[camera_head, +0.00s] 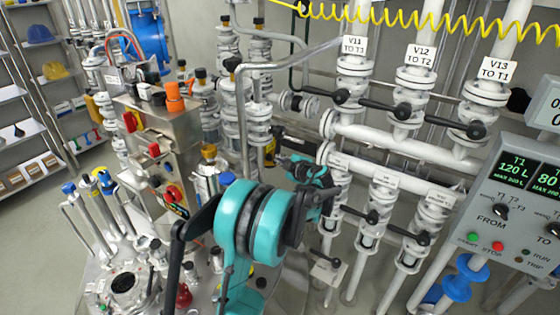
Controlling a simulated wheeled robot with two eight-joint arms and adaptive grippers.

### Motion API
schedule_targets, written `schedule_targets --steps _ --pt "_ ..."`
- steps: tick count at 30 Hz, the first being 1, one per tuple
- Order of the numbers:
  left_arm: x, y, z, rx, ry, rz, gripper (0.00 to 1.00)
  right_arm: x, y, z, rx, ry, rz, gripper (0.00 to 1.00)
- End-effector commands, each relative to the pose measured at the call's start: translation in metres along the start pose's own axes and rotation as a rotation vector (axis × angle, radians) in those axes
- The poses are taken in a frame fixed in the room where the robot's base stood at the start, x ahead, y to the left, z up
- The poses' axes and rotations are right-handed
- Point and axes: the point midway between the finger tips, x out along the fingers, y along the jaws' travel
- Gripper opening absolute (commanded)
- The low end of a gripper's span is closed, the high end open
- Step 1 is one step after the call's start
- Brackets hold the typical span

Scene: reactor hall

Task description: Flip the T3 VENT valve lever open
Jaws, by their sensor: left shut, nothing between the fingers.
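I cannot read a T3 VENT label anywhere, so I cannot tell which lever is that valve's. Black levers show on the upper valves, among them the lever under the V11 sign (342,96), and on the lower valves, such as the lower middle lever (372,217). The lower valves' tags are too small to read. My left gripper (284,161) is shut and empty, in front of the pipes left of the lower valves. My teal arm hides part of the pipework behind it. Whether the gripper touches anything is unclear. My right gripper is not in view.
A grey control panel (515,205) with lit tank displays stands at the right. A steel instrument box (150,150) and a crowded bench are at the left. A yellow coiled hose (420,18) hangs above the valves. Shelves (20,130) stand at the far left.

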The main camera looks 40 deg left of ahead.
Motion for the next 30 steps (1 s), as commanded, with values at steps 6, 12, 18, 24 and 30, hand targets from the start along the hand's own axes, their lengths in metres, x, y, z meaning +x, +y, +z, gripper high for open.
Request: schedule_targets --steps 6,12,18,24,30 --pt "0.0059 -0.0017 0.0017 -0.003 0.006 -0.007 0.00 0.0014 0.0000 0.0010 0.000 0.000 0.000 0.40" --pt "0.0077 -0.0008 0.0040 -0.003 0.006 -0.007 0.00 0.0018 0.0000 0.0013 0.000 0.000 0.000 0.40" --pt "0.0086 -0.0002 0.0051 -0.003 0.007 -0.006 0.00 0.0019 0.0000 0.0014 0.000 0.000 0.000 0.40" --pt "0.0086 0.0002 0.0050 -0.002 0.007 -0.006 0.00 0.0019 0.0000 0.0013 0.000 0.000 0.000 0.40" --pt "0.0084 0.0004 0.0047 -0.002 0.008 -0.005 0.00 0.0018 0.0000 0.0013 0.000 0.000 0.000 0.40"
